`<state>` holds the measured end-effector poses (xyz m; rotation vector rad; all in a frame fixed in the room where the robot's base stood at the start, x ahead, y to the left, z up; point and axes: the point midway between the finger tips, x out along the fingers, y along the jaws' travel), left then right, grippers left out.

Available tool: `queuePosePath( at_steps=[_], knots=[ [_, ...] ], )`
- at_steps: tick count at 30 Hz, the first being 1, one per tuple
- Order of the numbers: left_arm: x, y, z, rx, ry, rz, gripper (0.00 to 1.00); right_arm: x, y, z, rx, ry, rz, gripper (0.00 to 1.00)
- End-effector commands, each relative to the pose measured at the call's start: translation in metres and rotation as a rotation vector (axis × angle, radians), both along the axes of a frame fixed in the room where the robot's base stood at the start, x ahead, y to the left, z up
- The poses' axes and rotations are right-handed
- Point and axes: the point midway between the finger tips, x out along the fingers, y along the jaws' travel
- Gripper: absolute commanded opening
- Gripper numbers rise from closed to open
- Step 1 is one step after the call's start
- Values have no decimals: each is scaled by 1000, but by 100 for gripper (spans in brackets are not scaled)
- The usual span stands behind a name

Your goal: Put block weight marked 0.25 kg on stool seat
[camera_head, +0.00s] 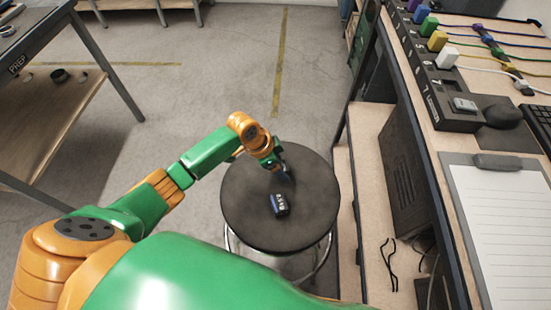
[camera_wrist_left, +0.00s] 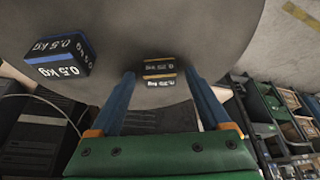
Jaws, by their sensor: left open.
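The round dark stool seat (camera_head: 310,207) stands in the middle of the head view, and it fills much of the left wrist view (camera_wrist_left: 200,30). The 0.25 kg block weight (camera_wrist_left: 159,70), dark with orange stripes, appears to rest on the seat, between and just beyond my left fingertips. I cannot make it out in the head view, where the gripper likely hides it. My left gripper (camera_head: 284,172) is low over the seat. Its blue fingers are open in the left wrist view (camera_wrist_left: 159,80), with gaps beside the block. My right gripper is not in view.
A 0.5 kg block with a blue stripe (camera_head: 279,204) also sits on the seat, left of the fingers in the left wrist view (camera_wrist_left: 58,56). A workbench with a clipboard (camera_head: 500,215) stands close on the right. A PREP table (camera_head: 40,40) is at left; the floor between is clear.

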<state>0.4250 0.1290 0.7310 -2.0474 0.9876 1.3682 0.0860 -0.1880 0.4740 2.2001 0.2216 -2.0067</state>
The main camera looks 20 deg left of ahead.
Motion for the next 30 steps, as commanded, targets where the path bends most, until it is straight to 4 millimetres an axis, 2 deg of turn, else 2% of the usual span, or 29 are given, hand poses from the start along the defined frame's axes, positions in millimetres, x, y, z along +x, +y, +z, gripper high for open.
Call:
queuePosePath(
  at_steps=[9,15,19,30],
  knots=[
    [-17,24,72,3,-3,1,81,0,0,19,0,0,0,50],
    [-25,33,103,0,-2,2,81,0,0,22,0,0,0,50],
    [-28,36,109,1,-1,0,81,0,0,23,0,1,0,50],
    [-28,36,109,0,0,1,81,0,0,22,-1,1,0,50]
  ],
)
